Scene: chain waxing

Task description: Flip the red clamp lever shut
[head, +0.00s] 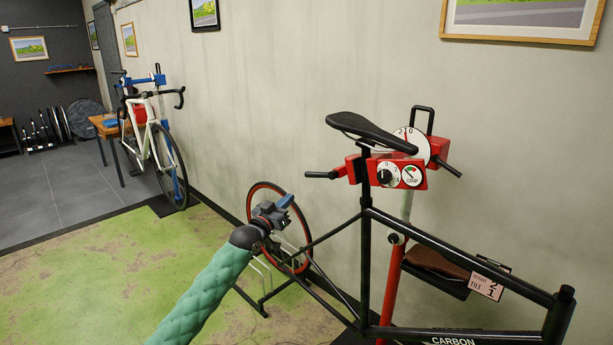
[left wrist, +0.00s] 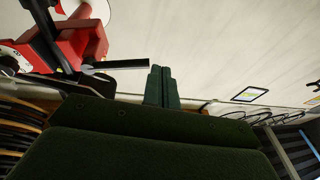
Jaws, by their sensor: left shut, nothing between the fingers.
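The red clamp (head: 408,174) grips the black frame's seat post below the saddle, with a round dial and a black knob on its front. A black lever (head: 321,175) sticks out of its left side, roughly level. My left gripper (head: 286,201) is shut and empty, left of and a little below the lever's end, apart from it in the head view. In the left wrist view the shut fingers (left wrist: 161,86) appear close to the end of a dark bar (left wrist: 120,64), which seems to be the lever. The red clamp (left wrist: 75,45) fills the upper left there. My right gripper is out of view.
The black bike frame (head: 450,256) and saddle (head: 370,132) hang on the red stand (head: 391,290). A red-rimmed wheel (head: 256,190) stands behind my left gripper. A second bike (head: 157,140) stands far left. Green floor (head: 110,270) is open at left.

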